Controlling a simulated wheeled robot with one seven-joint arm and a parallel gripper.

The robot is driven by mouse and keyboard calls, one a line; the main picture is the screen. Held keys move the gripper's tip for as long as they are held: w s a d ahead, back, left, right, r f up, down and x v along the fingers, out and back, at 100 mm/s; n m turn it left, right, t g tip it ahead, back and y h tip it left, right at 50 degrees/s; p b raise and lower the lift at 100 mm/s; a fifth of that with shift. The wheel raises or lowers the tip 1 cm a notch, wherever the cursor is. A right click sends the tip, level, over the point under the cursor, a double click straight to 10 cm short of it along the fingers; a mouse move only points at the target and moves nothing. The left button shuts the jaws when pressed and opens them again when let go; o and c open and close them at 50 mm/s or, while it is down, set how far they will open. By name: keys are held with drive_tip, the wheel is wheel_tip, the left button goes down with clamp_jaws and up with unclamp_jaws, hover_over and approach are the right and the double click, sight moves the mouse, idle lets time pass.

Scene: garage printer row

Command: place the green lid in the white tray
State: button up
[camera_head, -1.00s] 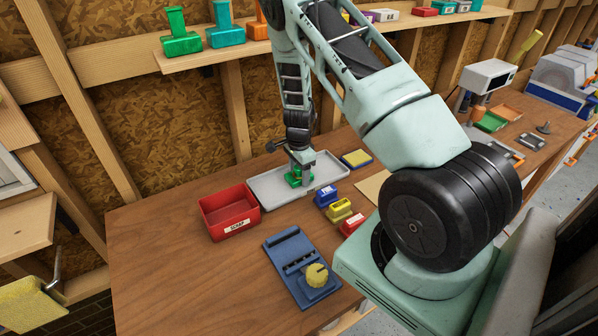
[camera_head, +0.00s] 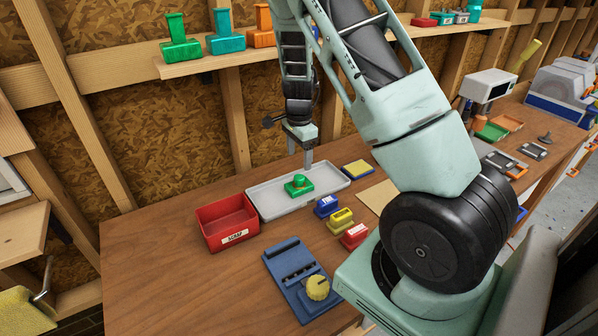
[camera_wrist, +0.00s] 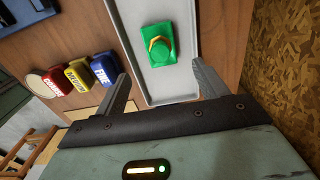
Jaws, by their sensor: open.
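The green lid (camera_head: 298,185) lies in the white tray (camera_head: 270,207), resting on its floor. The wrist view also shows the lid (camera_wrist: 159,46), with a round raised knob, inside the tray (camera_wrist: 126,22). My gripper (camera_head: 308,158) is above the tray, just behind and above the lid, apart from it. In the wrist view, its two fingers (camera_wrist: 163,82) are spread wide with nothing between them that they touch.
A red bin marked SCRAP (camera_head: 225,224) stands left of the tray. Blue (camera_head: 326,205), yellow (camera_head: 340,218) and red (camera_head: 354,236) labelled blocks sit to its front right. A blue fixture with a yellow knob (camera_head: 300,280) lies in front. The bench's left side is clear.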

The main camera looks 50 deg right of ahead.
drive_tip(key=s+a+r+n+y, duration=0.1)
drive_tip(key=s+a+r+n, duration=0.2)
drive_tip(key=a, duration=0.6)
drive_tip(key=s+a+r+n, duration=0.1)
drive_tip(key=a+r+n, duration=0.4)
drive_tip(key=a, duration=0.4)
drive_tip(key=s+a+r+n+y, duration=0.1)
drive_tip(key=s+a+r+n, duration=0.1)
drive_tip(key=a+n, duration=0.5)
drive_tip(key=s+a+r+n, duration=0.2)
drive_tip(key=s+a+n, duration=0.4)
drive_tip(key=s, duration=0.4)
drive_tip(key=s+a+r+n+h, duration=0.1)
drive_tip(key=s+a+r+n, duration=0.1)
drive_tip(key=s+a+n, duration=0.5)
drive_tip(key=s, duration=0.3)
drive_tip(key=shift+r+n, duration=0.3)
drive_tip(key=shift+r, duration=0.1)
drive_tip(key=shift+w, duration=0.1)
wheel_tip(320, 180, down, 5)
drive_tip(key=b, duration=0.5)
drive_tip(key=shift+f+b, duration=0.2)
drive_tip(key=shift+b, duration=0.1)
